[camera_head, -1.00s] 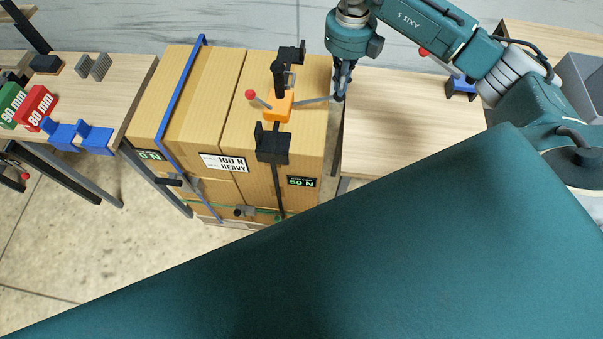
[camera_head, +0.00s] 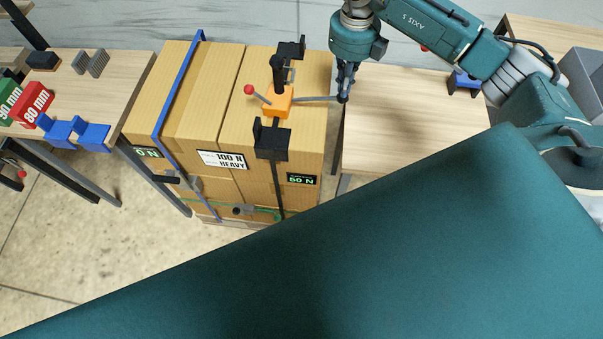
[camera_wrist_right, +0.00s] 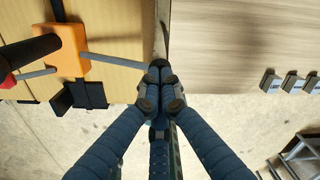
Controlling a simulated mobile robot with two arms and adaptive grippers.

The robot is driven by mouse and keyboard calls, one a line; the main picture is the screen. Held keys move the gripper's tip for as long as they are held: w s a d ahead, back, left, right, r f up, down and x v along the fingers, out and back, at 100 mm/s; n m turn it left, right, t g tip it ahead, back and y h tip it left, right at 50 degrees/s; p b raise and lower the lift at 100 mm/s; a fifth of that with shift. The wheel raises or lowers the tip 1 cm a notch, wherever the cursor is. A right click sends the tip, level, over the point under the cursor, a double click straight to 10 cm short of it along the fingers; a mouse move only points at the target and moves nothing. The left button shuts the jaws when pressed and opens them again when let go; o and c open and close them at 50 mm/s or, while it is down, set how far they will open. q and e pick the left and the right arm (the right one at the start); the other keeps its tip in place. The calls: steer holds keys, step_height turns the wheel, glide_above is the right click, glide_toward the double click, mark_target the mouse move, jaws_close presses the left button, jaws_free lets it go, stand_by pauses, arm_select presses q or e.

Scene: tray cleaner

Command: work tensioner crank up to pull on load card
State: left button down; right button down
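The tensioner (camera_head: 277,100) is an orange block with a black grip on top of the right-hand carton, on a black strap. A lever with a red knob (camera_head: 249,90) points left from it. The tensioner crank (camera_head: 313,99), a thin grey rod, runs right from the block to my right gripper (camera_head: 344,97). In the right wrist view, the fingertips (camera_wrist_right: 160,80) are closed at the end of the crank (camera_wrist_right: 112,62); they hide its tip. The load card (camera_head: 222,160) reads 100 N HEAVY on the carton front. A small display (camera_head: 301,179) reads 50 N. My left gripper is not in view.
A blue strap (camera_head: 178,90) crosses the left carton; a display (camera_head: 147,153) there reads 0 N. A wooden table (camera_head: 415,115) stands right of the cartons. My teal body covers the lower right.

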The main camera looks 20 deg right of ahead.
steer(key=shift+f, duration=0.1)
steer(key=shift+s+d+f+b, duration=0.1)
steer(key=shift+f+b, duration=0.35)
steer(key=shift+f, duration=0.25)
steer(key=shift+f+b, duration=0.2)
steer(key=shift+b, duration=0.1)
steer(key=shift+w+a+r+p, duration=0.15)
steer(key=shift+r+p, duration=0.55)
steer(key=shift+r, duration=0.4)
steer(key=shift+w+a+r+p, duration=0.15)
steer(key=shift+r+p, duration=0.55)
steer(key=shift+r, duration=0.45)
steer(key=shift+w+a+r+p, duration=0.15)
steer(key=shift+r+p, duration=0.55)
steer(key=shift+r, duration=0.4)
